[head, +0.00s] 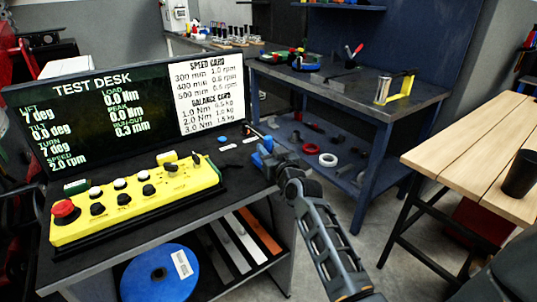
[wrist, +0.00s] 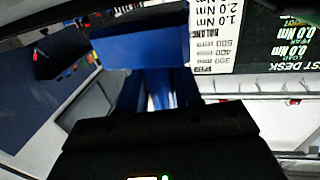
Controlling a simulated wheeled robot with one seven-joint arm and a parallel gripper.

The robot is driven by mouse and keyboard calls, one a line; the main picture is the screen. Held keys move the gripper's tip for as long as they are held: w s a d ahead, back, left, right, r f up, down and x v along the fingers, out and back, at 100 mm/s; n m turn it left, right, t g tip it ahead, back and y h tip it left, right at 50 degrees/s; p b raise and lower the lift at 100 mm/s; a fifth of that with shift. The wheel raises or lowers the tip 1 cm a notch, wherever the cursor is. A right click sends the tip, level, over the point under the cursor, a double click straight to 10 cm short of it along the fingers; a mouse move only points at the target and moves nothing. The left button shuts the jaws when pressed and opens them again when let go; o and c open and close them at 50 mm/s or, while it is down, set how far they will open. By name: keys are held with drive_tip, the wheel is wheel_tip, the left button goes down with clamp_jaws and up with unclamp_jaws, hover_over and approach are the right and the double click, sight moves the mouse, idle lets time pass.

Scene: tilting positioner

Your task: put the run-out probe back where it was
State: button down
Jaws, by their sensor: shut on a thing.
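My gripper (head: 262,153) has blue fingers and is over the right end of the desk, beside the screen. In the wrist view its blue fingertips (wrist: 145,55) are closed. A dark piece, seemingly the run-out probe (wrist: 130,17), is held at the tips. In the head view only a small dark end shows past the fingers, and most of it is hidden. The test desk screen (head: 125,112) reads run-out 0.3 mm. I cannot make out a holder for the probe. Small white plates (head: 224,147) lie on the desktop left of my gripper.
A yellow control box (head: 135,205) with knobs and a red button stands on the desk's front left. A blue reel (head: 160,275) is below. Behind are a blue workbench (head: 345,95) and, at right, a wooden table (head: 480,150) with a black cup (head: 521,174).

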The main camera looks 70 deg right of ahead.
drive_tip(key=shift+f, duration=0.35)
drive_tip(key=shift+f, duration=0.2)
drive_tip(key=c, duration=0.8)
unclamp_jaws()
drive_tip(key=shift+o, duration=0.2)
drive_tip(key=shift+r, duration=0.1)
drive_tip(key=b+v, duration=0.1)
drive_tip(key=v, duration=1.1)
drive_tip(key=shift+a, duration=0.15)
